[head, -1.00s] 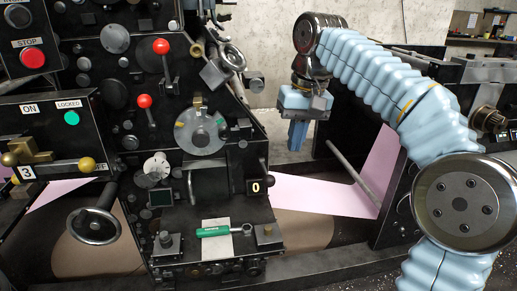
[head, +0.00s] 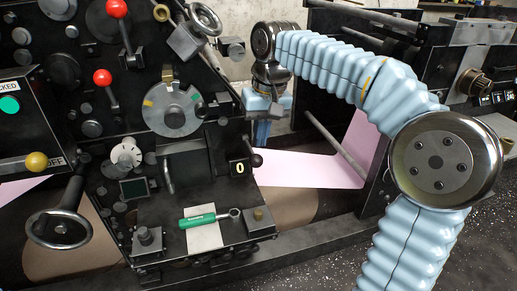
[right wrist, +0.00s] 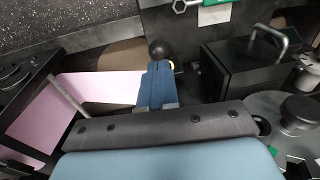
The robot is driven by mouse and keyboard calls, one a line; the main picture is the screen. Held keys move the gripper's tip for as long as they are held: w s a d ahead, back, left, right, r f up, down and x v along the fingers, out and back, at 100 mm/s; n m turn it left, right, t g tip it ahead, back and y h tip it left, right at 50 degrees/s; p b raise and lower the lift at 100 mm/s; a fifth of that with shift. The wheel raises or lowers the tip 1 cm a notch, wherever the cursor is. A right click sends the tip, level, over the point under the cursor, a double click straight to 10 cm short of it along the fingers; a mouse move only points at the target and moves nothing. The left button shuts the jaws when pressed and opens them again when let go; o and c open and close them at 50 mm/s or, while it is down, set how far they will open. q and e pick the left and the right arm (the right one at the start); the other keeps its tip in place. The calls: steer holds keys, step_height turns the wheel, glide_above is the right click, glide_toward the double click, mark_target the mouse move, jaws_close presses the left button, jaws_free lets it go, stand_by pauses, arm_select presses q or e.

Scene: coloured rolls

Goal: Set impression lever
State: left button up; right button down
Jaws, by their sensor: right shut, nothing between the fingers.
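No lever in view is labelled as the impression lever. A short lever with a black ball knob (head: 255,160) stands beside a plate marked "0" (head: 239,168) on the press's right side. The knob (right wrist: 159,50) also shows in the right wrist view, just beyond my fingertips. My right gripper (head: 262,138) has blue fingers pointing down, just above and behind the knob in the head view. In the right wrist view its fingers (right wrist: 157,85) are together with nothing between them. I cannot tell whether they touch the knob. My left gripper is not in view.
The dark press carries a grey dial (head: 172,108), red-knobbed levers (head: 103,77) and a handwheel (head: 59,213). A green-handled tool (head: 197,220) lies on a white sheet on the ledge. A pink paper web (head: 300,169) runs right of the knob, past a grey bar (head: 335,146).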

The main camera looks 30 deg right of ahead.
mark_target(260, 164)
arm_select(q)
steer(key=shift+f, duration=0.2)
arm_select(e)
steer(key=shift+w+a+f, duration=0.1)
steer(key=shift+w+f, duration=0.05)
steer(key=shift+f, duration=1.45)
steer(key=shift+f+b, duration=0.3)
steer(key=shift+b, duration=0.4)
steer(key=f+t+b, duration=0.1)
steer(key=f+b, duration=0.1)
steer(key=b, duration=0.2)
steer(key=s+f+t+b, duration=0.1)
steer(key=t+b, duration=0.1)
steer(key=b, duration=0.2)
steer(key=shift+s+a+f+h, duration=0.1)
steer(key=shift+a+f+h, duration=0.05)
steer(key=shift+f+h, duration=0.2)
arm_select(q)
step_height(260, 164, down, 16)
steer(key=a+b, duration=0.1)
steer(key=b, duration=0.5)
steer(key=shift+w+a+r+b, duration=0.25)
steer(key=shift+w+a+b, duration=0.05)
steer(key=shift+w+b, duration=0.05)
arm_select(e)
steer(key=shift+f+t+h, duration=0.35)
steer(key=shift+f+t, duration=0.75)
steer(key=shift+t, duration=0.4)
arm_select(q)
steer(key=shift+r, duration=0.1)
